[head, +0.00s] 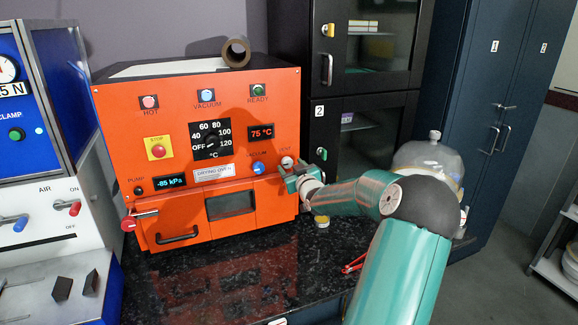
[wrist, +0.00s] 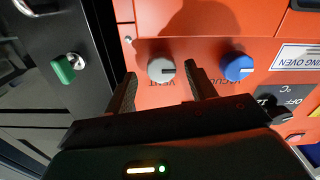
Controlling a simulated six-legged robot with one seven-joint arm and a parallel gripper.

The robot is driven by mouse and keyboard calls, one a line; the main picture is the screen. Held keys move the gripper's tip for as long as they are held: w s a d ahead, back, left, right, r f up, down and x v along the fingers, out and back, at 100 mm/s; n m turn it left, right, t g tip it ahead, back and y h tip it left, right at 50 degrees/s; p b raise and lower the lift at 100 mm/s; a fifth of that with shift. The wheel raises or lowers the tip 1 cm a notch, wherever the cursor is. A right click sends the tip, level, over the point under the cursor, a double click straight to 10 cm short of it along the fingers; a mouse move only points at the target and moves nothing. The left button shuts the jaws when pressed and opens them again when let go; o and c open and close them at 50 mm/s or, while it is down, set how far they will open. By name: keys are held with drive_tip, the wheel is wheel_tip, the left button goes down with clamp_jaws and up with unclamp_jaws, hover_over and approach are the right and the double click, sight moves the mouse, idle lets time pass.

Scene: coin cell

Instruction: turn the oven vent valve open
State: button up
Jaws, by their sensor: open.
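The orange drying oven (head: 270,205) stands on a dark speckled bench. In the wrist view, which is upside down, the vent knob (wrist: 161,70) has a dark pointer line running to the right. My gripper (head: 290,175) is at the oven front by this knob. In the wrist view my gripper (wrist: 160,72) is open, with one finger on each side of the knob. I see gaps beside the knob and cannot tell its depth between the fingers.
The blue vacuum knob (wrist: 237,66) is close beside one finger. A green-handled lock (wrist: 66,68) is on the dark cabinet at the side. A red-handled latch (head: 130,222) sticks out at the oven's left. A small yellow-topped jar (head: 321,221) stands on the bench below my arm.

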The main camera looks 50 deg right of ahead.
drive_tip(key=shift+x, duration=1.1)
drive_tip(key=c, duration=1)
